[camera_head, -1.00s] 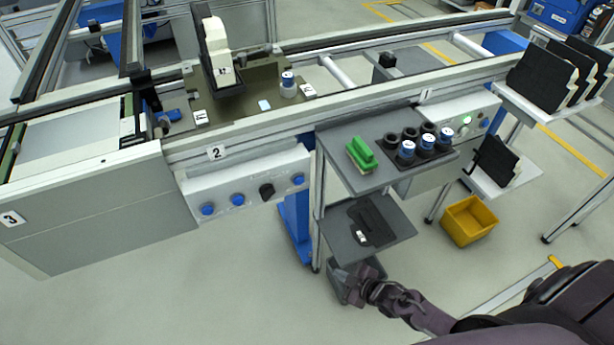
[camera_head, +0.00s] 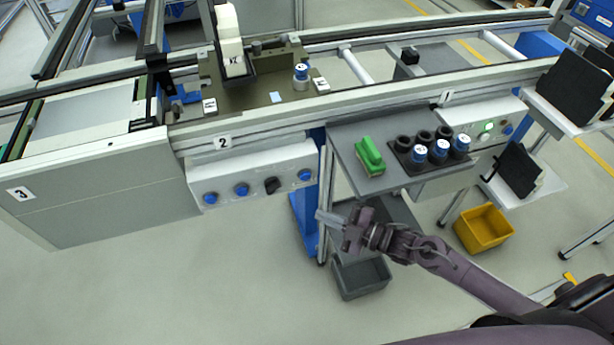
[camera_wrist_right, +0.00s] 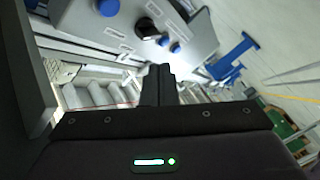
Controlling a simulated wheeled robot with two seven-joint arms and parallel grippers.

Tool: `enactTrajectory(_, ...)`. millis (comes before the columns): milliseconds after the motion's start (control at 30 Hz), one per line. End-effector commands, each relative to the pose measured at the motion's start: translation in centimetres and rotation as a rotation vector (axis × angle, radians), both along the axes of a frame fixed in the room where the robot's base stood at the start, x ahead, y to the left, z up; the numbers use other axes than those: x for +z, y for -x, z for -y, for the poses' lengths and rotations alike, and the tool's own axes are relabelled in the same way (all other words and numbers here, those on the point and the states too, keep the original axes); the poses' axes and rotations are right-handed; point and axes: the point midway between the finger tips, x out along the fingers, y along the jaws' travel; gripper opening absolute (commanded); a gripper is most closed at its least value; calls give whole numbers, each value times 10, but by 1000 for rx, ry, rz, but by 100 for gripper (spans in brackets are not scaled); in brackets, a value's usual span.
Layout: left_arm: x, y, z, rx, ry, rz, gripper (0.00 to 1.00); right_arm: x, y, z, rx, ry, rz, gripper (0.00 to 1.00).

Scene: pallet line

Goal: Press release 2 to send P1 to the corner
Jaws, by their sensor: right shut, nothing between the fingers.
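The station 2 control box (camera_head: 255,170) hangs below the conveyor rail under the label 2 (camera_head: 222,142). It has blue buttons (camera_head: 241,189) and a black knob (camera_head: 272,185); their captions are too small to read. The box also shows at the top of the right wrist view (camera_wrist_right: 185,20). An olive pallet (camera_head: 250,97) sits on the conveyor above, carrying a white-and-black part and a blue-white cylinder; its labels are hard to read. My right gripper (camera_head: 325,217) is shut and empty, below and right of the box, apart from it. My left gripper is out of view.
A grey shelf cart (camera_head: 345,150) right of the box holds a green block (camera_head: 369,156) and several cylinders. A grey bin (camera_head: 362,278) and a yellow bin (camera_head: 482,229) are lower right. The floor below the box is clear.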

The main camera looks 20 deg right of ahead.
Motion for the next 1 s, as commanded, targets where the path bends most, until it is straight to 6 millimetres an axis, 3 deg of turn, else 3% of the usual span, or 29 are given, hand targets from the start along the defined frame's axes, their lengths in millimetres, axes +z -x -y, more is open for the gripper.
enactTrajectory(267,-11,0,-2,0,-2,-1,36,-3,-14,0,-3,0,2,0)
enactTrajectory(700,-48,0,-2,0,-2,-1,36,-4,-73,-2,-1,1,1,0)
enactTrajectory(1000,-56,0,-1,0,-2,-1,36,-1,-88,-3,-2,0,-2,0)
